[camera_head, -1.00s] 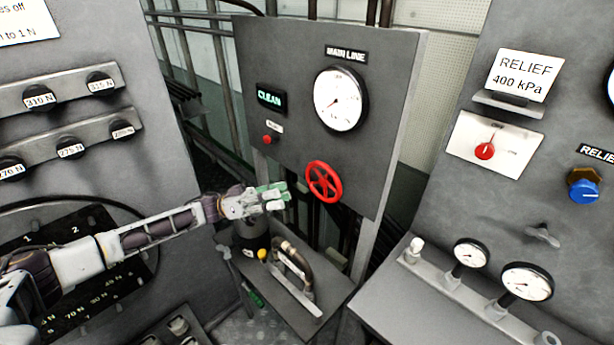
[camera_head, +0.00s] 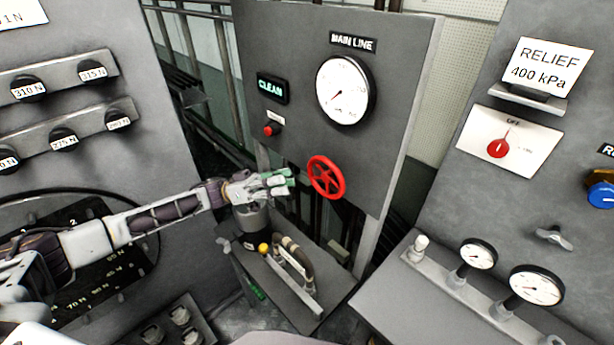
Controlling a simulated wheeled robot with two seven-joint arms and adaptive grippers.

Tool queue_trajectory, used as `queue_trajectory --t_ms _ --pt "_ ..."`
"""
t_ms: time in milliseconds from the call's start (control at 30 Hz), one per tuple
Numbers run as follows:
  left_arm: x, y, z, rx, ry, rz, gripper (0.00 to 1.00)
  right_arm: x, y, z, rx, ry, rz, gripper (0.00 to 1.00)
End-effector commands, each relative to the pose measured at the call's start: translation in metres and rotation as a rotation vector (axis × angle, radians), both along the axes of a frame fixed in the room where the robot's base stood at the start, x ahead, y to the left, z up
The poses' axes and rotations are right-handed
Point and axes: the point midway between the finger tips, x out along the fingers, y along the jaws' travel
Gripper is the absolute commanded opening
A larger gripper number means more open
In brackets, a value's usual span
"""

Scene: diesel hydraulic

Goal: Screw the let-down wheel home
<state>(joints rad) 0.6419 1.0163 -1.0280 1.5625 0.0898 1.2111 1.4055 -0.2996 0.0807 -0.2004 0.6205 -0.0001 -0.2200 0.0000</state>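A red spoked handwheel (camera_head: 326,177) is mounted on the grey main line panel, below its round gauge (camera_head: 345,90). It is the only such wheel in view, and no label for it shows. My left gripper (camera_head: 284,182) is just left of the wheel, at about the height of its hub in the picture. Its green-padded fingers point toward the wheel and look parted, with nothing between them. A gap shows in the picture between the fingertips and the rim. My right gripper is not in view.
A lit CLEAN display (camera_head: 272,88) and a red button (camera_head: 271,129) are left of the gauge. Below my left gripper stands a pump-like unit with a curved hose (camera_head: 299,258). The relief panel at right carries a red knob (camera_head: 498,148) and small gauges (camera_head: 536,285).

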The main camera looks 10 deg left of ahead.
Motion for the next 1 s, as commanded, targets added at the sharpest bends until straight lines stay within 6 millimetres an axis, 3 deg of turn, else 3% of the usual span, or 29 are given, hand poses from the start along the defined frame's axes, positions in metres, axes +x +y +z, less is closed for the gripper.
queue_trajectory --t_ms 267,700,1000 --pt "0.001 -0.011 0.005 -0.001 0.0 0.0 0.33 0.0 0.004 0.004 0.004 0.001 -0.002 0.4" --pt "0.003 -0.055 0.024 -0.001 0.0 -0.001 0.33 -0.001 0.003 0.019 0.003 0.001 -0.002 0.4" --pt "0.004 -0.07 0.028 0.0 0.0 0.0 0.33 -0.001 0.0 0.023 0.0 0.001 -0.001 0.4"
